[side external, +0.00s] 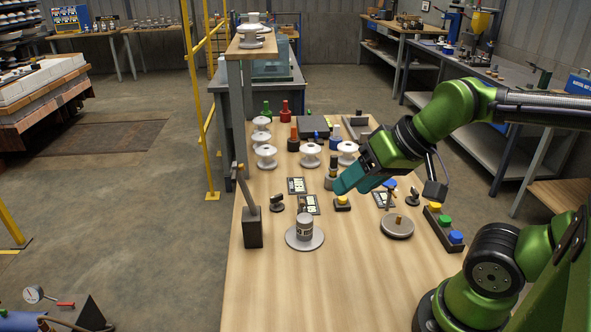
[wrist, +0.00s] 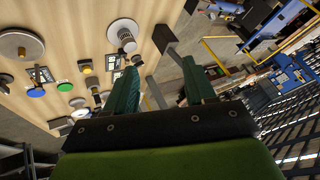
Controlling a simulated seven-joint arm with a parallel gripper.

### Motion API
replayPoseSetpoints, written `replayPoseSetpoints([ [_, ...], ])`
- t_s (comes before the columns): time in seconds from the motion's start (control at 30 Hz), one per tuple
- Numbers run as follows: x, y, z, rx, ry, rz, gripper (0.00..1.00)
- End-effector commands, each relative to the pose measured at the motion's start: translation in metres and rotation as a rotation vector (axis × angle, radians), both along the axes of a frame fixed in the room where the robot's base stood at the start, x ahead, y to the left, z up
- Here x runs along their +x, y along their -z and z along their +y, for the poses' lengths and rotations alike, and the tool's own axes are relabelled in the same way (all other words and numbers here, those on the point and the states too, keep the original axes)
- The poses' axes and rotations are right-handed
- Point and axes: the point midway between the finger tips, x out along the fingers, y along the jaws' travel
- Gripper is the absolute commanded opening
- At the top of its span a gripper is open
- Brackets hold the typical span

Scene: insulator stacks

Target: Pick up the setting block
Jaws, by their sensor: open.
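I cannot tell for sure which object is the setting block. One candidate is the small dark block with a yellow top (side external: 342,204), which sits on the wooden table just below my gripper. Another is the dark grey block (side external: 252,228) with a slanted bar rising from it, at the table's left edge. My gripper (side external: 344,186) has teal fingers and hangs above the middle of the table, tilted to the left. In the wrist view its two fingers (wrist: 160,88) are spread apart with nothing between them. The fingers and palm hide part of the table there.
A white jar-like part (side external: 304,228) stands on a round plate at the front. A round metal disc (side external: 397,228) and a box with yellow, green and blue tops (side external: 443,226) lie to the right. White insulator spools (side external: 311,155) stand farther back. The table's front is clear.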

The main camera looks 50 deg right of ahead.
Motion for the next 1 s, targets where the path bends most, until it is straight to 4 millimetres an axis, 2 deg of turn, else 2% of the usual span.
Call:
replayPoseSetpoints([
  [0.03, 0.000, 0.000, 0.000, 0.000, 0.000, 0.000, 0.63],
  [0.1, 0.000, 0.000, 0.000, 0.000, 0.000, 0.000, 0.73],
  [0.37, 0.000, 0.000, 0.000, 0.000, 0.001, 0.001, 0.74],
  [0.53, 0.009, 0.013, -0.003, -0.001, 0.010, 0.071, 0.74],
  [0.77, 0.063, 0.030, -0.021, -0.095, -0.066, 0.263, 0.74],
  [1.0, 0.125, 0.060, -0.048, -0.244, -0.312, 0.465, 0.74],
])
